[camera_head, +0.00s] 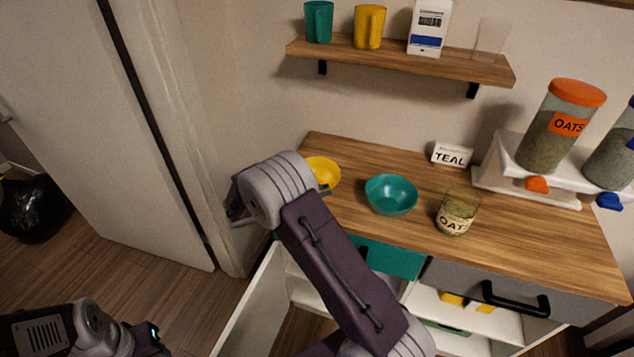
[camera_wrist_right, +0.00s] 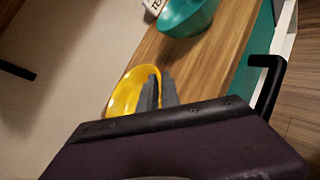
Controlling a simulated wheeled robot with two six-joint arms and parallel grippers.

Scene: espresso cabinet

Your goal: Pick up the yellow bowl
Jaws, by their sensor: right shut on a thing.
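The yellow bowl (camera_head: 324,171) is at the left end of the wooden counter, partly hidden by my right arm in the head view. In the right wrist view the bowl (camera_wrist_right: 124,95) shows with the fingers of my right gripper (camera_wrist_right: 158,82) at its near rim. The right gripper is shut on that rim, one finger on each side. The bowl looks upright; I cannot tell whether it touches the counter. My left arm's end (camera_head: 146,340) is low at the bottom left, away from the counter, and its fingers cannot be made out.
A teal bowl (camera_head: 391,196) stands right of the yellow bowl, then an oats jar (camera_head: 457,212) and a TEAL sign (camera_head: 451,155). A dispenser stand (camera_head: 525,186) is at the right. A shelf (camera_head: 400,62) with cups hangs above. A cabinet door (camera_head: 250,310) stands open below.

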